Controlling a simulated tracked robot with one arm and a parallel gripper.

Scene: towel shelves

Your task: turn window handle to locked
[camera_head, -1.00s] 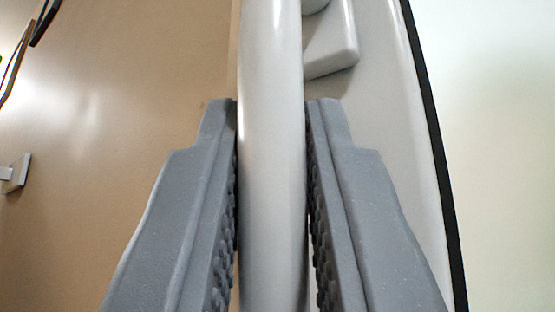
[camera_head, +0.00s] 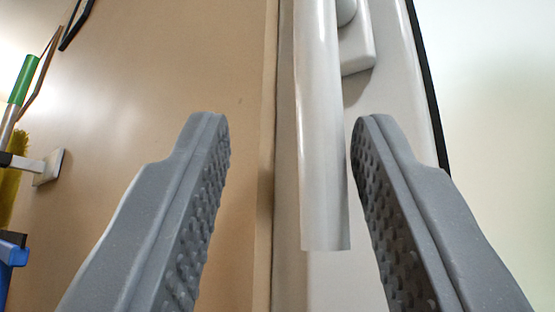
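The window handle (camera_head: 320,130) is a light grey bar that runs down from the top of the picture to a free lower end. Its base (camera_head: 357,45) sits on the white window frame (camera_head: 395,100) at the upper right. My gripper (camera_head: 290,125) is open, with one finger on each side of the handle. The right finger is close to the bar, and a wide gap separates the left finger from it. I cannot tell whether the right finger touches the bar. The handle's top end is cut off by the picture.
A tan wall (camera_head: 150,90) fills the left side. A green-handled tool (camera_head: 24,80), a yellow brush (camera_head: 18,165) and a blue item (camera_head: 12,252) hang or stand at the far left. The pale window pane (camera_head: 490,100) lies right of a black seal.

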